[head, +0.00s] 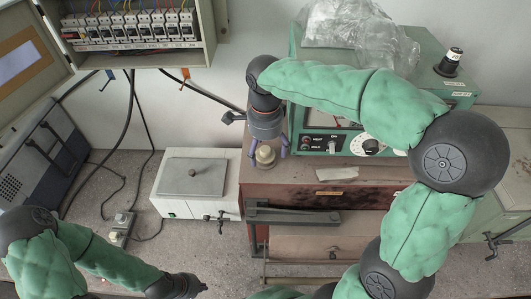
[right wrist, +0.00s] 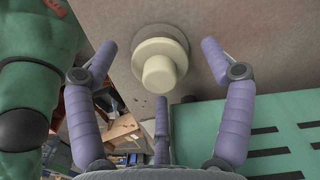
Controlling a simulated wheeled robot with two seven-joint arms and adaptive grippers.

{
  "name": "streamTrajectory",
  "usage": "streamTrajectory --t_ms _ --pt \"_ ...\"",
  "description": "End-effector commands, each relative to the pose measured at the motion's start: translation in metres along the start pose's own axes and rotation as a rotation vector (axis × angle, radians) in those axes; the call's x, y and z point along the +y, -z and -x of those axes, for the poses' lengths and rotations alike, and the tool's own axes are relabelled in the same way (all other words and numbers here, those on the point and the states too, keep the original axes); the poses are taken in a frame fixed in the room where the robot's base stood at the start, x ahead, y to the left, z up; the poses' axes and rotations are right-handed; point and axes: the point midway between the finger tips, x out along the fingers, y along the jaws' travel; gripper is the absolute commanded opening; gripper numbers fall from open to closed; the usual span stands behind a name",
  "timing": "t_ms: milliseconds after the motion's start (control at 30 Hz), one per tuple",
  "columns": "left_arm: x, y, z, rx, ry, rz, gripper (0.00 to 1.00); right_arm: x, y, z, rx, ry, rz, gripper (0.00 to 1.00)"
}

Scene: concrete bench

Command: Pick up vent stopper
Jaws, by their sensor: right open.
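The vent stopper (head: 265,155) is a cream, stepped round plug on the top left part of the brown box (head: 330,182). In the right wrist view the stopper (right wrist: 158,68) sits on a grey round collar. My right gripper (head: 268,148) points down over it, its purple fingers spread around it. In the right wrist view the open fingers of this gripper (right wrist: 159,48) stand on either side of the stopper, apart from it, with a third finger below. My left gripper (head: 187,287) is dark, low at the bottom edge; its fingers are not clear.
A green instrument (head: 307,143) with knobs stands on the brown box just right of my right gripper, with clear plastic wrap (head: 355,30) on top. A white hotplate-like unit (head: 172,207) is to the left. An open breaker cabinet (head: 135,57) hangs above.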

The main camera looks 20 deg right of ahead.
Motion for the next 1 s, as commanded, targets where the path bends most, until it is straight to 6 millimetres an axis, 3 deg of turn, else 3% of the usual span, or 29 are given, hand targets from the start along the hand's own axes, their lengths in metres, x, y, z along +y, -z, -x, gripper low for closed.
streamTrajectory --t_ms 67,300,767,1000 --pt "0.0 0.0 0.0 0.0 0.0 0.0 0.0 0.0 0.0 0.0 0.0 0.0 0.0 0.81" --pt "0.0 0.0 0.0 0.0 0.0 0.0 0.0 0.0 0.0 0.0 0.0 0.0 0.0 0.21" --pt "0.0 0.0 -0.001 0.0 0.0 0.0 0.0 0.0 0.0 0.004 0.0 0.0 0.0 0.2" --pt "-0.002 0.0 -0.005 0.0 0.0 0.0 0.0 -0.001 0.0 0.029 0.0 0.004 0.0 0.2"
